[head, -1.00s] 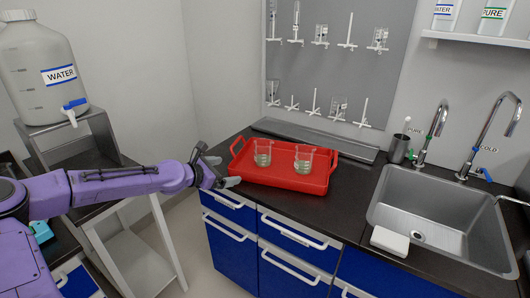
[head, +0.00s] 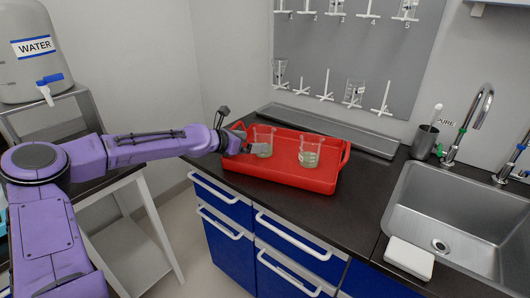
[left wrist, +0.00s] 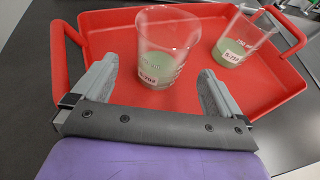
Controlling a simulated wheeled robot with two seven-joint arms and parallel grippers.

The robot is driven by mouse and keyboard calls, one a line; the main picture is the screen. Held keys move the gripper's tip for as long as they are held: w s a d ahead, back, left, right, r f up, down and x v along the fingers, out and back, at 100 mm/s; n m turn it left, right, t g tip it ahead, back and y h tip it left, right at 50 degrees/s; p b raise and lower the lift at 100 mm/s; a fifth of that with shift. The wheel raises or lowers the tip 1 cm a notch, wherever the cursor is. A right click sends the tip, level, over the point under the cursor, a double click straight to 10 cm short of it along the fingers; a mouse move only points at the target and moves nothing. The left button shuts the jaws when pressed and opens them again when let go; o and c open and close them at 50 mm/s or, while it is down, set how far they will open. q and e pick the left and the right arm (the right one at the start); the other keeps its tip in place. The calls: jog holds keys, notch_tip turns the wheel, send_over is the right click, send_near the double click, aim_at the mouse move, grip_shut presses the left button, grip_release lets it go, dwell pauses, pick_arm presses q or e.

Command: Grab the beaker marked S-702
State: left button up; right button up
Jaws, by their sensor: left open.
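Two clear beakers with pale green liquid stand upright in a red tray (head: 290,177). The left beaker (head: 263,142) is the nearer one in the left wrist view (left wrist: 168,45); its small label seems to read S-702. The other beaker (head: 309,152) stands to its right, also in the left wrist view (left wrist: 240,40); its label is too small to read surely. My left gripper (head: 239,131) is open over the tray's left end. Its fingers point at the left beaker, which appears between the fingertips in the wrist view. My right gripper is not in view.
The tray sits on a black counter (head: 345,210) with blue drawers below. A metal ledge (head: 330,131) runs behind it. A sink (head: 450,215) and a white block (head: 408,258) are at the right. A water container (head: 35,60) stands at the left.

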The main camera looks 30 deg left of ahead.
aim_at(256, 141)
pick_arm(q)
jog(key=b+x, duration=0.2)
jog(key=x, duration=0.4)
jog(key=shift+d, duration=0.1)
jog(key=shift+r, duration=0.1)
jog(key=shift+c, duration=0.7)
jog(key=c, duration=1)
